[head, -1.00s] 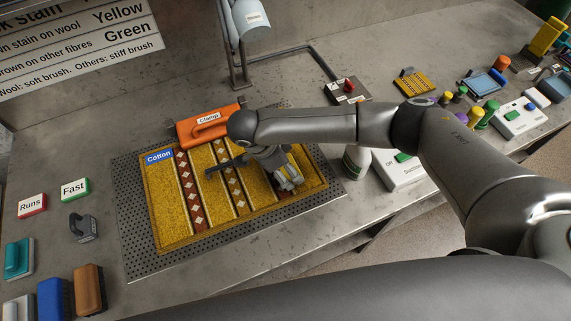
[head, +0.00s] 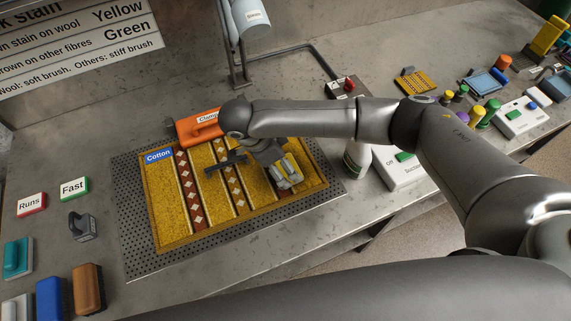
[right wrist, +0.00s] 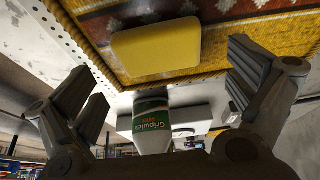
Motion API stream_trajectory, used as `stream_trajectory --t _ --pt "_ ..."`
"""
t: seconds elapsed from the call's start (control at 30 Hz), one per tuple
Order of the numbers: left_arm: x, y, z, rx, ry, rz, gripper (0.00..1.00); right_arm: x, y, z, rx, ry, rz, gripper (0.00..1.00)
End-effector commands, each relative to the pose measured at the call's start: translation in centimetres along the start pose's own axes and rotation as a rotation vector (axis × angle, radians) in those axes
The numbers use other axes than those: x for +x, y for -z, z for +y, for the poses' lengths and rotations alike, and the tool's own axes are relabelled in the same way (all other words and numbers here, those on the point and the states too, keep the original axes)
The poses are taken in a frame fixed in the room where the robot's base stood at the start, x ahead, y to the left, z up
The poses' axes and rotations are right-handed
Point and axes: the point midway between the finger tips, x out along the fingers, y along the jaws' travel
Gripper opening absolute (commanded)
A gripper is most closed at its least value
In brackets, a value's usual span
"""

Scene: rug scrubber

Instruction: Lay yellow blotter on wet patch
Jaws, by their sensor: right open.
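The yellow blotter (right wrist: 155,50) is a flat, rounded pad lying on the patterned rug (right wrist: 215,15) near its edge in the right wrist view. In the head view the gold and red striped rug (head: 165,210) carries a blue Cotton label. My right gripper (head: 286,178) is over the right part of the rug. In the right wrist view its fingers (right wrist: 165,90) are spread wide with the blotter seen between them, not gripped. A small yellow part shows at the gripper in the head view, mostly hidden by it. I cannot make out a wet patch. My left gripper is out of view.
An orange clamp (head: 190,130) holds the rug's back edge on a perforated plate (head: 140,262). A Gripwick bottle (right wrist: 152,125) stands beside the rug. Runs (head: 31,204) and Fast (head: 74,187) blocks and several brushes are at the left. Tools and coloured bottles crowd the right.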

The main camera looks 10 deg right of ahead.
Motion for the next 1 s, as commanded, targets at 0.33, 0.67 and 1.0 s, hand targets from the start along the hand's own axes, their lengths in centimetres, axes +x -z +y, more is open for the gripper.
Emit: stream_trajectory --t 0.33,0.67,1.0 --pt "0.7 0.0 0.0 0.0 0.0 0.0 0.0 -7.4 0.1 -0.1 0.0 0.005 -0.001 1.0" --pt "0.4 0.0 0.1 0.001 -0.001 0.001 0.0 -9.1 0.0 0.0 0.0 0.0 0.001 1.0" --pt "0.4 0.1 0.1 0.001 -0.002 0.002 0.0 -9.1 0.0 0.0 0.0 0.0 0.0 1.0"
